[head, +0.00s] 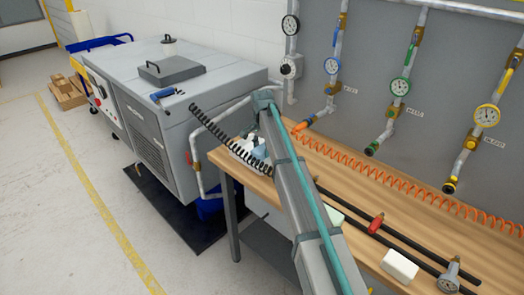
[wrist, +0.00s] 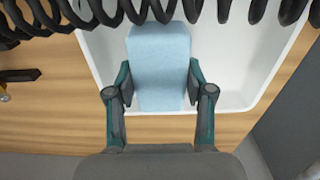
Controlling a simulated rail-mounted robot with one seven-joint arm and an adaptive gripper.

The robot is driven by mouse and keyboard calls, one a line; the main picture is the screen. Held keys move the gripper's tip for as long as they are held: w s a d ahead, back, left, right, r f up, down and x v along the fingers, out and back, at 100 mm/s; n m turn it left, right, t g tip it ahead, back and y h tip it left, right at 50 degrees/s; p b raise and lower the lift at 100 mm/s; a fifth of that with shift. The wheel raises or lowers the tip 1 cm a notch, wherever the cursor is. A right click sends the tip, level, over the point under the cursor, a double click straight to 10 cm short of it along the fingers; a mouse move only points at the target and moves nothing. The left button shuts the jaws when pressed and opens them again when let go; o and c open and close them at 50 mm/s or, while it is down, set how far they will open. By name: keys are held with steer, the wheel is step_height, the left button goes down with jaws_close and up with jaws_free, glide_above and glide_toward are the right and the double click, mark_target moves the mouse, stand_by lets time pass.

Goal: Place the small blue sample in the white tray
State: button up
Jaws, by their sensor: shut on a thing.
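The small blue sample (wrist: 158,60) is a pale blue block between the two fingers of my gripper (wrist: 158,88) in the wrist view. My gripper is shut on it. The white tray (wrist: 236,62) lies under and around the sample in that view. Whether the sample touches the tray floor I cannot tell. In the head view the tray (head: 238,152) sits at the left end of the wooden bench, partly hidden by my arm and a black coil. A bit of the blue sample (head: 260,153) shows there beside my arm.
A black coiled hose (head: 222,135) hangs over the tray and crosses the top of the wrist view (wrist: 105,14). A white block (head: 400,264), a pale green block (head: 333,215) and a red-tipped tool (head: 376,224) lie along the bench. A grey machine (head: 165,105) stands left.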

mark_target(262, 148)
steer(key=shift+f, duration=0.65)
steer(key=shift+f, duration=0.2)
steer(key=o, duration=1.1)
steer(key=shift+r, duration=0.1)
step_height(262, 148, up, 12)
steer(key=shift+r+b, duration=0.15)
steer(key=shift+b, duration=1.1)
